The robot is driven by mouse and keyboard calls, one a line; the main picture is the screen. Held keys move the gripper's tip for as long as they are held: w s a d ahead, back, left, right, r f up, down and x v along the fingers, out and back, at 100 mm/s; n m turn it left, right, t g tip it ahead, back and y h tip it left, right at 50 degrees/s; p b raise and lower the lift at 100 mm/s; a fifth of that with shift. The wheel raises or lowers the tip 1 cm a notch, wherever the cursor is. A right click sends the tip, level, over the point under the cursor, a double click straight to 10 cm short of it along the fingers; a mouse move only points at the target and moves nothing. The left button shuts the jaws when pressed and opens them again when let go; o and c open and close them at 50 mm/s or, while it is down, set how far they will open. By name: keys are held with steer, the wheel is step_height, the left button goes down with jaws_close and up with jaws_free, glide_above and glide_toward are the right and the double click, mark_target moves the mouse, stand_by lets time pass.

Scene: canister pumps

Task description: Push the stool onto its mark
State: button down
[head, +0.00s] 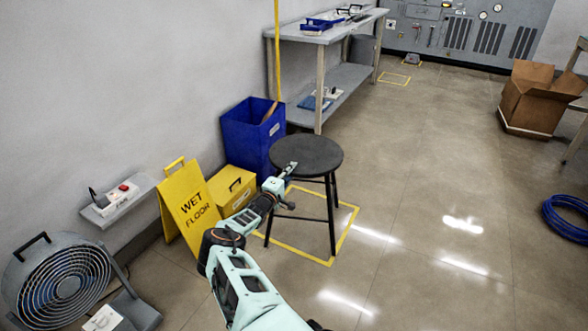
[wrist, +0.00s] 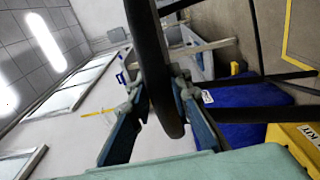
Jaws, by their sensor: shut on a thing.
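The stool (head: 306,156) has a round black seat and thin black legs and stands upright on the floor. A yellow square outline (head: 345,232) is taped on the floor around its feet; the visible feet are inside it or close to its line. The front left foot is near the front line, and I cannot tell whether it touches. My gripper (head: 284,176) is at the near left rim of the seat. In the wrist view, the fingers (wrist: 157,96) are shut on the dark seat rim (wrist: 150,50). The far left leg is mostly hidden.
A yellow wet floor sign (head: 187,205), a yellow box (head: 232,190) and a blue bin (head: 250,140) stand left of the stool. A grey fan (head: 62,285) is at lower left. A bench (head: 330,32) lines the wall. A smaller yellow outline (head: 394,78) lies farther back.

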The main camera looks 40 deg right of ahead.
steer(key=shift+x, duration=1.85)
steer(key=shift+s+d, duration=0.1)
steer(key=shift+s, duration=0.05)
steer(key=c, duration=0.8)
jaws_free()
steer(key=shift+a+r+p, duration=0.15)
steer(key=shift+a+p, duration=0.25)
steer(key=shift+p, duration=0.2)
steer(key=shift+p+v, duration=0.8)
steer(key=shift+p, duration=0.25)
steer(key=shift+p+v, duration=2.75)
steer(key=shift+v, duration=0.15)
